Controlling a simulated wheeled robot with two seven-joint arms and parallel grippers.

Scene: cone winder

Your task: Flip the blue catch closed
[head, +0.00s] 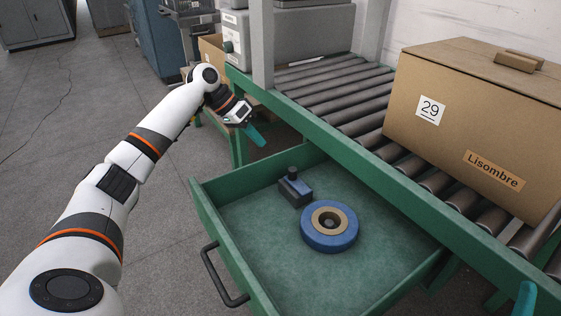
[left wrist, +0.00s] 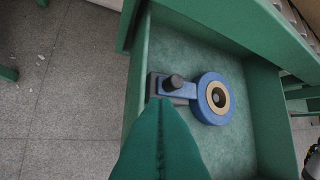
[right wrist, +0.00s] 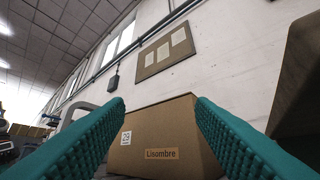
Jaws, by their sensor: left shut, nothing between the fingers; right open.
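The blue catch (head: 300,186) sits on a dark block in the open green drawer, with a black knob (head: 292,173) standing up at one end. It also shows in the left wrist view (left wrist: 187,91), its bar pointing towards a blue wheel with a tan ring (head: 345,239). I cannot tell whether bar and wheel touch. My right gripper (right wrist: 160,112) is open and empty.
The green drawer (head: 210,216) has raised walls and a black handle (head: 222,277). A roller conveyor (head: 335,90) on a green frame runs along its right, carrying a large cardboard box (head: 465,125). Grey floor (head: 150,225) lies clear to the left.

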